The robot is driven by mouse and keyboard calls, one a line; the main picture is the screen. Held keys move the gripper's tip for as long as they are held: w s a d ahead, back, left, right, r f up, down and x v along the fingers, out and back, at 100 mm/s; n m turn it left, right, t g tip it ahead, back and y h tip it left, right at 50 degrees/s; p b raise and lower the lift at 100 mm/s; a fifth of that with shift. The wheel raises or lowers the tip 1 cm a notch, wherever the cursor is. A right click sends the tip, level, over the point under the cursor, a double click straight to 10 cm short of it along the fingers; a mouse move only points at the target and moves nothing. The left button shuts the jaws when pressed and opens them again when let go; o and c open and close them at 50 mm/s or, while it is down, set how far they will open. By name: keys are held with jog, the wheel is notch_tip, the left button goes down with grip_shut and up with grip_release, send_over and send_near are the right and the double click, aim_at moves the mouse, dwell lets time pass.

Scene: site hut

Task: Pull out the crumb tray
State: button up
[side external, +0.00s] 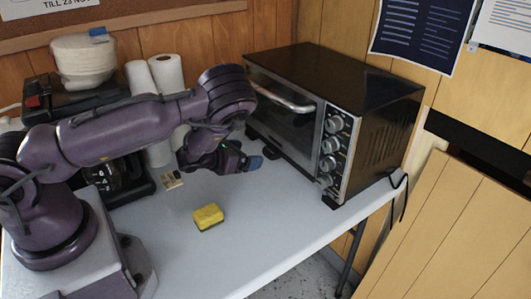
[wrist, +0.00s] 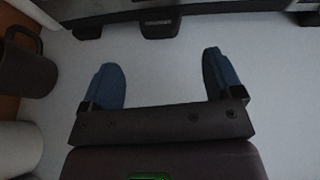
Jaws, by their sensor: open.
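The crumb tray is not clearly visible as a separate part. A short dark tab (wrist: 160,25) sticks out low at the oven's front edge in the wrist view; I cannot tell whether it is the tray's grip or a foot. The toaster oven (side external: 335,105) stands on the table with its glass door shut. My gripper (side external: 250,163) is low over the table in front of the oven's lower front. In the wrist view its two blue fingers (wrist: 163,75) are spread apart and empty, pointing towards the tab with bare table between.
A yellow sponge (side external: 208,216) lies on the white table (side external: 270,235). White paper rolls (side external: 166,74) and a coffee machine stand behind my arm. A dark mug (wrist: 30,68) is at the wrist view's left edge. The table's front area is mostly clear.

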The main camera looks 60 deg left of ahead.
aim_at(267, 152)
jog(key=x, duration=0.8)
jog(key=shift+w, duration=0.1)
jog(key=c, duration=1.3)
jog(key=shift+o, duration=0.2)
jog(key=s, duration=1.6)
jog(key=shift+a, duration=0.1)
jog(key=o, duration=1.3)
jog(key=shift+c, duration=0.2)
